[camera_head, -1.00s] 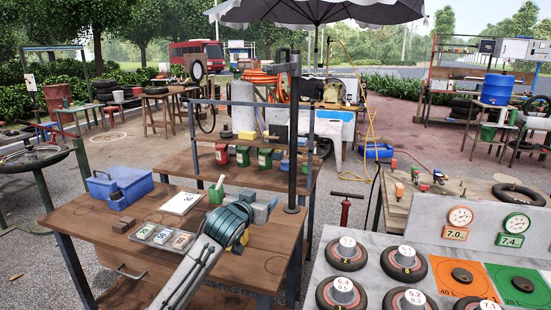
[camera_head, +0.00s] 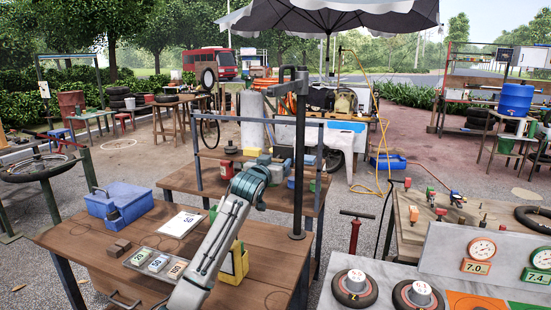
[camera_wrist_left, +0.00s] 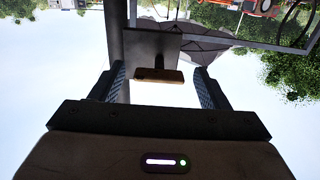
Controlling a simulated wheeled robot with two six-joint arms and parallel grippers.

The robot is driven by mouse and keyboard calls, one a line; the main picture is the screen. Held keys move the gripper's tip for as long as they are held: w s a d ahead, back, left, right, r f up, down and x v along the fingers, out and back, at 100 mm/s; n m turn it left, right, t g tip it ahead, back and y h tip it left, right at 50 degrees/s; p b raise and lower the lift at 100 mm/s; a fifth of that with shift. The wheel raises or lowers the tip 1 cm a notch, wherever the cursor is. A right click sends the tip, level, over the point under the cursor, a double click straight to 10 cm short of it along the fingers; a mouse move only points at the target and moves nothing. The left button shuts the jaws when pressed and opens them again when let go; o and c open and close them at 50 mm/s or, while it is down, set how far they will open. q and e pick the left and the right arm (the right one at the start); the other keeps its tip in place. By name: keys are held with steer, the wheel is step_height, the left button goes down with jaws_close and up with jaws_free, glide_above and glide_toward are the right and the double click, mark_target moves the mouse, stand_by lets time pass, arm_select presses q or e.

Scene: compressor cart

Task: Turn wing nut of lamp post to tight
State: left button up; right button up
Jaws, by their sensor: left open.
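The lamp post (camera_head: 299,150) is a dark upright pole on the right side of the wooden bench, with a short arm at its top. My left gripper (camera_head: 278,165) is raised over the bench, just left of the pole; its fingertips are hard to make out there. In the left wrist view its two fingers (camera_wrist_left: 160,88) are open and empty. A brown bar (camera_wrist_left: 160,75), which looks like the wing nut, shows in the gap between them, in front of a dark plate (camera_wrist_left: 150,45) beside the pole. I cannot tell whether the fingers reach around it. My right gripper is out of view.
The wooden bench (camera_head: 85,250) carries a blue bin (camera_head: 120,205), a white card (camera_head: 180,224) and a tray of number tags (camera_head: 158,262). A yellow container (camera_head: 235,264) stands partly behind my arm. A second bench with cans stands behind.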

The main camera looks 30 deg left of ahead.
arm_select(q)
steer(key=shift+w+a+r, duration=0.1)
steer(key=shift+w+r, duration=0.05)
steer(key=shift+w, duration=0.65)
steer(key=shift+s, duration=0.1)
steer(key=c, duration=1)
